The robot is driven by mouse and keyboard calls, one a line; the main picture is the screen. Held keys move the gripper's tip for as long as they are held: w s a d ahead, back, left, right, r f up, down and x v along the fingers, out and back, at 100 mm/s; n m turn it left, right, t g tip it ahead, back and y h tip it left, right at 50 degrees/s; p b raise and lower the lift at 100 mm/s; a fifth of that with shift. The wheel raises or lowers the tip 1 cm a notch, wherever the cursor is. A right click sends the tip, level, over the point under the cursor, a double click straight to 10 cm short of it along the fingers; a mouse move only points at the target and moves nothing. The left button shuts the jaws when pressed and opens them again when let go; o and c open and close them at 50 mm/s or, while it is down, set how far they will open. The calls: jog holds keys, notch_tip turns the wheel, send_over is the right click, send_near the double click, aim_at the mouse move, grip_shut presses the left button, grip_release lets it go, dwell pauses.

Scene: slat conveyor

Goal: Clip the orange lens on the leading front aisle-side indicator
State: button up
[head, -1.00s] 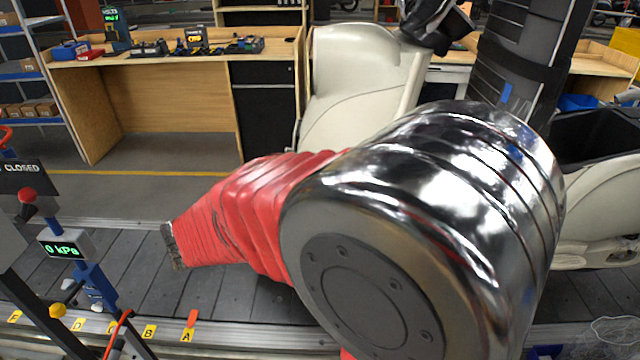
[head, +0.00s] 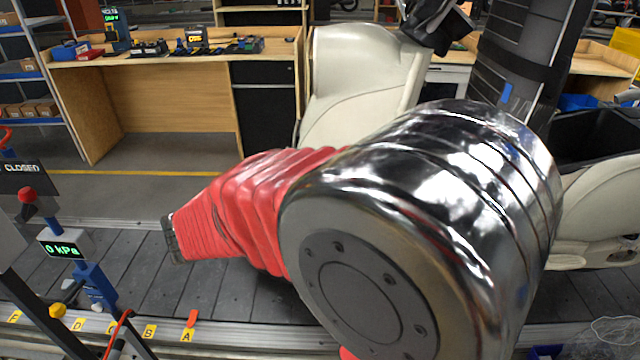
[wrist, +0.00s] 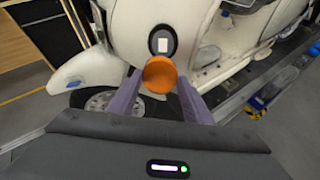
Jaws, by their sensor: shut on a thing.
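My gripper (wrist: 160,98) is shut on the round orange lens (wrist: 160,75), held between its two grey fingers in the wrist view. Just above the lens in the picture is a dark oval indicator housing (wrist: 158,34) with a pale centre, on the cream body of a scooter (wrist: 131,31). In the head view, cream scooter panels (head: 357,85) stand behind my red-sleeved arm. My gripper, the lens and the housing cannot be made out there.
A dark slat conveyor (head: 135,262) runs across the head view, with yellow letter tags (head: 150,331) along its near edge. A post with a 0 kPa display (head: 66,249) stands at left. A wooden workbench (head: 180,100) is behind. The scooter's front wheel (wrist: 105,102) shows in the wrist view.

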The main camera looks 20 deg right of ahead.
jog(key=w+d, duration=0.3)
jog(key=d, duration=0.4)
jog(key=shift+w+d+f, duration=0.15)
jog(key=shift+w+d, duration=0.05)
jog(key=shift+w, duration=0.2)
dwell(6.9)
